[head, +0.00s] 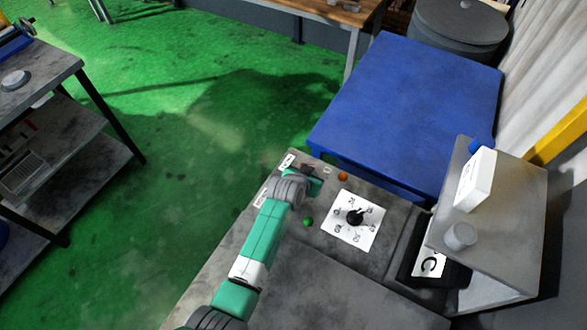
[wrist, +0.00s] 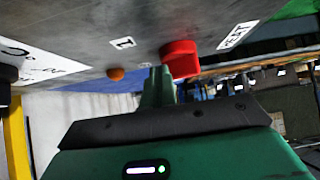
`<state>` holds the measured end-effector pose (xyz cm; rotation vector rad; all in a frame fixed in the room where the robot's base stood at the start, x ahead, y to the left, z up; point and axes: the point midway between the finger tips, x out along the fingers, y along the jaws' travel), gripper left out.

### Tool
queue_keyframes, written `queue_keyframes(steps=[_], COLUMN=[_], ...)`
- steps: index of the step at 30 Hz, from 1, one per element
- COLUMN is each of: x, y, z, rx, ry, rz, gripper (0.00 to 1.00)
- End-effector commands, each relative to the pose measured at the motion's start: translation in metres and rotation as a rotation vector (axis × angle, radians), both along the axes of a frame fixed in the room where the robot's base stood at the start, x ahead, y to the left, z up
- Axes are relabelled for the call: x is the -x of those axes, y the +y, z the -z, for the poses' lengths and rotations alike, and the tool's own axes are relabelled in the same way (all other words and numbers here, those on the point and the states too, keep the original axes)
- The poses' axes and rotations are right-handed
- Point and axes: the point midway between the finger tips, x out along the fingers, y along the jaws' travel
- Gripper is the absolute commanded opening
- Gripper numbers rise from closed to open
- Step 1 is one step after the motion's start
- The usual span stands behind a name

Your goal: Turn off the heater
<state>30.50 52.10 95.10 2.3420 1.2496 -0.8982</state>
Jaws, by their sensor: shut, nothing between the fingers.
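A red switch (wrist: 180,58) sits on the grey panel beside a white label (wrist: 238,36) that seems to read HEAT. A label marked 1 (wrist: 123,43) lies on its other side. My gripper (wrist: 161,78) is shut and empty, its fingertips right beside the red switch in the wrist view; I cannot tell whether they touch it. In the head view my gripper (head: 314,181) is over the panel's far left corner and mostly hides the switch. The HEAT label (head: 287,160) shows at that corner.
An orange lamp (head: 343,176), a green lamp (head: 307,222) and a black knob (head: 355,217) on a white dial plate are on the panel. A grey box (head: 510,215) stands to the right. A blue table (head: 410,105) is behind. Green floor lies open to the left.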

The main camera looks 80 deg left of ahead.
Motion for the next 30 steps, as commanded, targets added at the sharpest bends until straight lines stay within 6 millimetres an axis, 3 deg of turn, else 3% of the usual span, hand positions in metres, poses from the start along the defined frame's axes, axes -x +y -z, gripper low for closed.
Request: queue_keyframes(steps=[9,30], x=[-0.013,-0.016], y=[-0.002,-0.001], z=[0.000,0.000], rx=[0.000,0.000], ry=[0.000,0.000], rz=[0.011,0.012], gripper=[0.00,0.00])
